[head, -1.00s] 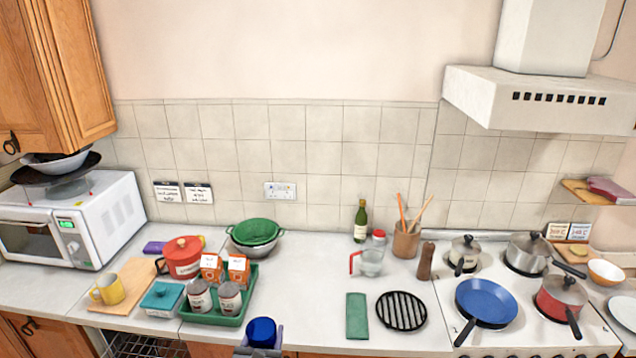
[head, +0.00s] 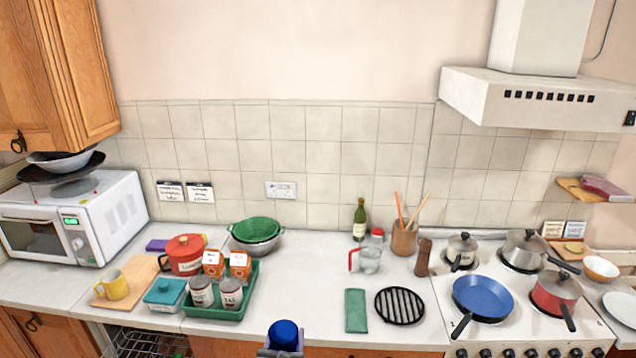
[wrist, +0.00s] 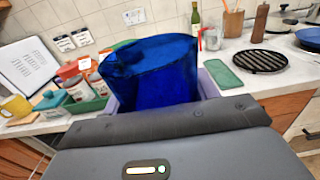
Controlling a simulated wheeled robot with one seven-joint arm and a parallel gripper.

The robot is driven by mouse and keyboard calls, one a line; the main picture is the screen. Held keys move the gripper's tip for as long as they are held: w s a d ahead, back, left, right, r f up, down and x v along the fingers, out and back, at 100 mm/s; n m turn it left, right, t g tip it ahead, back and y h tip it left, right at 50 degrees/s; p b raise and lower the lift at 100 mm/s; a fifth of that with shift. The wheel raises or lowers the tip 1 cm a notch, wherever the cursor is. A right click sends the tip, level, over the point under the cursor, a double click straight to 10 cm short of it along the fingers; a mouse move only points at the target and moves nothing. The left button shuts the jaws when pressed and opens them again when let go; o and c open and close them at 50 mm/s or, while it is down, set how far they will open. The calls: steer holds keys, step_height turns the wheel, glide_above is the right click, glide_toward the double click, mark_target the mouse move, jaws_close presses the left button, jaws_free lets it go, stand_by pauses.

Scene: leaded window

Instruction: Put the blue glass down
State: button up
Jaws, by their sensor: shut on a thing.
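The blue glass (head: 283,334) is held in my gripper (head: 282,350) at the bottom of the head view, in front of the counter's front edge. In the wrist view the blue glass (wrist: 150,75) fills the middle, between the two pale purple fingers of my gripper (wrist: 155,100). My gripper is shut on it. The glass looks roughly upright. Its lower part is hidden by my gripper in both views.
The counter (head: 300,275) has a clear stretch between the green tray (head: 245,302) and the green cloth (head: 356,311). A measuring jug (head: 369,260), a black trivet (head: 400,306) and a wine bottle (head: 360,220) stand to the right. An open dishwasher rack (head: 150,345) is below left.

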steer(key=d+f+b, duration=0.2)
steer(key=d+f, duration=0.2)
steer(key=d, duration=0.3)
steer(key=s+d+f+y+b, duration=0.1)
steer(key=d+f, duration=0.3)
steer(key=d, duration=0.4)
steer(key=s+d+f+n+b, duration=0.1)
steer(key=d+f+b, duration=0.1)
steer(key=d+f, duration=0.3)
steer(key=d, duration=0.3)
steer(key=shift+d+y+b, duration=0.2)
steer(key=shift+y+b, duration=0.1)
steer(key=shift+f, duration=0.1)
step_height(320, 180, up, 9)
steer(key=w+m+h, duration=0.2)
steer(key=m+h, duration=0.1)
steer(key=h, duration=0.2)
steer(key=shift+g, duration=0.4)
steer(key=shift+f, duration=0.15)
